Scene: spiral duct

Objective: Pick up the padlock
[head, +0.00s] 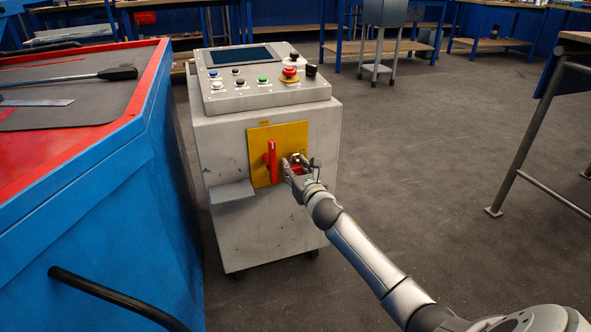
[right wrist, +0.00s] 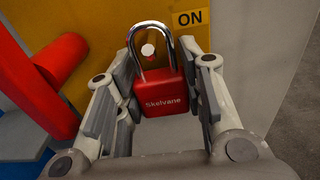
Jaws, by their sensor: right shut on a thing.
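The padlock (right wrist: 161,93) is red with a silver shackle and the word "Skelvane" on its body. It is upright in front of the yellow plate (head: 261,139) of the grey control cabinet (head: 228,137). My right gripper (head: 298,164) is shut on the padlock's body, with a finger on each side, as the right wrist view shows (right wrist: 160,98). In the head view the gripper hides most of the padlock. A small pale round piece (right wrist: 148,49) shows inside the shackle; I cannot tell whether the shackle touches it. My left gripper is not in view.
A red handle (head: 272,162) stands out from the plate left of my gripper. A small grey shelf (head: 232,191) juts from the cabinet below left. A blue bench with a red rim (head: 150,75) stands at the left. Floor at the right is clear up to a metal-legged table.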

